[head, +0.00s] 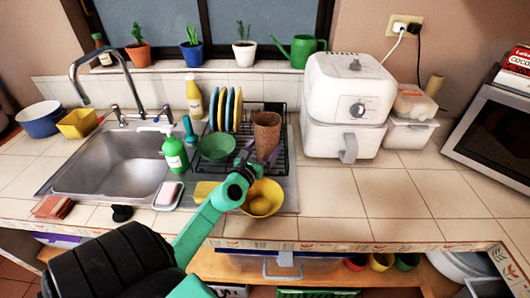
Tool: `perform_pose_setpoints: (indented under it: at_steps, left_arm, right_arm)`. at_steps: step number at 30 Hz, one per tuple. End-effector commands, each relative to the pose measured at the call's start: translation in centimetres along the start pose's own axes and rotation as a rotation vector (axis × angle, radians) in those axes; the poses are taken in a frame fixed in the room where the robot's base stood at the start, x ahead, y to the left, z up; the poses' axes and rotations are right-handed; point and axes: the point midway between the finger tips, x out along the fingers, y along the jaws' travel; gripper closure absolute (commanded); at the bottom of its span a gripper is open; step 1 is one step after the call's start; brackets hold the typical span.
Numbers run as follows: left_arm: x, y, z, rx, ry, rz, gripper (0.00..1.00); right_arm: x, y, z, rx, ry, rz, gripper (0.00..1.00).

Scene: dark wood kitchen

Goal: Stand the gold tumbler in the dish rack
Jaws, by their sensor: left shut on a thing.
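The gold tumbler (267,131), a brownish, textured cup, is upright over the right part of the dish rack (288,150). My left gripper (258,165) reaches in from the front and is shut on the tumbler near its lower part. The fingertips are small and partly hidden by the wrist. I cannot tell whether the tumbler's base touches the rack. My right gripper is not in view.
The rack holds several upright plates (226,108) and a green bowl (215,147). A yellow bowl (262,199) sits below my wrist. A soap bottle (174,153) and sink (112,165) are left; a white air fryer (345,105) is right.

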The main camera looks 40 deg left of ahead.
Motion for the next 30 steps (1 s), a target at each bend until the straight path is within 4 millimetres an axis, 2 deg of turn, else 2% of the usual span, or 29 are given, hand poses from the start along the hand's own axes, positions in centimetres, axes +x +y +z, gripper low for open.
perform_pose_setpoints:
  at_steps: [4,8,9,10,20,23,30]
  left_arm:
    - [0.0,0.0,0.4,-0.001,-0.004,0.001,1.0]
    - [0.0,0.0,-0.1,-0.001,-0.003,0.001,1.0]
    - [0.0,0.0,-0.1,-0.001,-0.001,0.0,0.05]
    - [0.0,0.0,0.0,-0.001,-0.001,0.0,0.0]
    - [-0.2,0.0,0.3,-0.002,0.0,0.0,0.0]
    - [-1.6,0.0,0.0,-0.002,0.002,0.0,0.0]
    - [-6.7,0.0,-0.3,0.001,0.003,0.001,0.0]
  right_arm:
    - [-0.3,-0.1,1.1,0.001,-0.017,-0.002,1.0]
    - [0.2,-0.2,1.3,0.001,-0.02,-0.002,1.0]
    - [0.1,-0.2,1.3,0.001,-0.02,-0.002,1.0]
    - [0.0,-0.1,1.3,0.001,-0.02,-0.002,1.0]
    - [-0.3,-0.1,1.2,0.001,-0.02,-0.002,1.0]
    - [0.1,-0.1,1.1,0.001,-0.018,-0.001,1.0]
    - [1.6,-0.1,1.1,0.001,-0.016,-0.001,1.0]
